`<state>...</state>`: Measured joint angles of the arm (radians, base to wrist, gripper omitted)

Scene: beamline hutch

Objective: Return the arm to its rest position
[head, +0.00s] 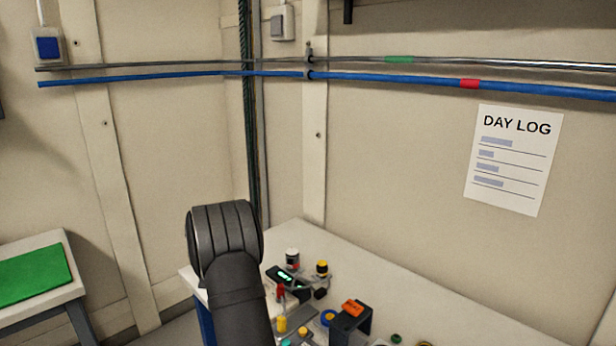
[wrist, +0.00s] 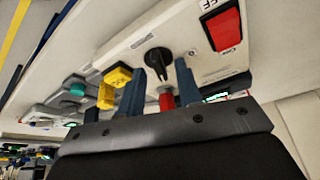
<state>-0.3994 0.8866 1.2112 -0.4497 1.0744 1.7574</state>
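My arm (head: 235,270) rises at the lower middle of the head view, in front of the left end of the bench; my gripper cannot be made out there. In the wrist view my gripper (wrist: 160,66) shows two blue-grey fingers standing apart with a gap between them. A black rotary knob (wrist: 158,61) on a pale panel and a red cylinder (wrist: 166,99) show through that gap. Nothing looks clamped between the fingers, though how near the red cylinder is to them is hard to tell.
The white bench (head: 440,308) carries several small items, including a black bracket with an orange top (head: 352,308), a device with a green display (head: 286,277) and a yellow-capped item (head: 322,268). A side table with a green mat (head: 35,277) stands left. Pipes (head: 400,75) run along the wall.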

